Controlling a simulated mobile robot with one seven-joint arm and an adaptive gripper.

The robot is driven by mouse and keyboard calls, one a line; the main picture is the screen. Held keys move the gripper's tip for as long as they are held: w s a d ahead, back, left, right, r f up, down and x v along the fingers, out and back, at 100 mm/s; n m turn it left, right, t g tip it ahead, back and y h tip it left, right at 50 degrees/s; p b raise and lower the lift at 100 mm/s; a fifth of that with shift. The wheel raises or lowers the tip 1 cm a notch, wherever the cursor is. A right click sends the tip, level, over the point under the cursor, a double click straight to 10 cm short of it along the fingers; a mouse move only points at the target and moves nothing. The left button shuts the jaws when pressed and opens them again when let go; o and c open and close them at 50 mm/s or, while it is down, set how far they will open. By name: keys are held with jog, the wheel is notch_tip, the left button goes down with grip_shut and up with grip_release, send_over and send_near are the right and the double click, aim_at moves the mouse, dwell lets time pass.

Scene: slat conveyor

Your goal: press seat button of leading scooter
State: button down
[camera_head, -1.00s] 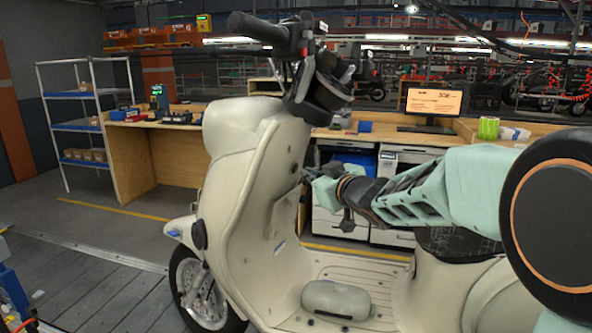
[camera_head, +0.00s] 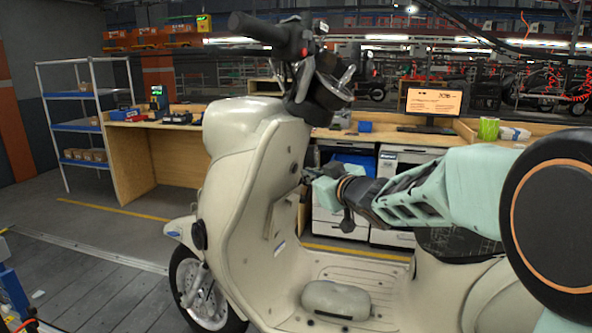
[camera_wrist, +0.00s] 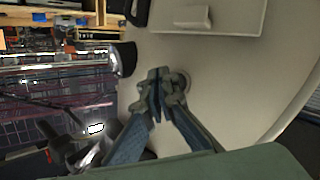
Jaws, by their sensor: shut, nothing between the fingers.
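The leading scooter (camera_head: 250,170) is cream-coloured and stands upright, its front wheel to the left and its handlebar above. A small dark round spot (camera_head: 293,168) shows on the inner face of its leg shield; I cannot tell whether it is the seat button. My gripper (camera_head: 308,172) is level with that spot, close to its right. In the wrist view my gripper (camera_wrist: 160,82) is shut and empty, with its fingertips in front of the cream panel (camera_wrist: 230,80). A round fitting (camera_wrist: 186,80) is partly hidden behind the fingers. I cannot tell whether they touch it.
The handlebar (camera_head: 258,28) and its dark fittings rise above my gripper. A grey rounded lump (camera_head: 336,299) sits on the scooter's footboard. Wooden benches with a monitor (camera_head: 433,103) stand behind. A shelf rack (camera_head: 75,125) is at the far left.

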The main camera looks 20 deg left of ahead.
jog(key=shift+a+r, duration=0.1)
jog(key=shift+a, duration=0.3)
jog(key=shift+w+a+r, duration=0.1)
jog(key=shift+a+r, duration=0.05)
jog(key=shift+a, duration=0.4)
dwell(0.7)
jog(key=shift+d, duration=0.1)
jog(key=shift+d+f, duration=0.2)
jog(key=shift+d, duration=0.65)
jog(key=shift+s+d+f+p, duration=0.15)
jog(key=shift+d+p, duration=0.1)
jog(key=shift+d, duration=0.55)
jog(key=shift+s+d+f+p, duration=0.1)
jog(key=shift+d+f+p, duration=0.15)
jog(key=shift+d, duration=0.6)
jog(key=shift+s+d+f+p, duration=0.15)
jog(key=shift+d+p, duration=0.1)
jog(key=shift+d, duration=0.55)
jog(key=shift+r, duration=0.1)
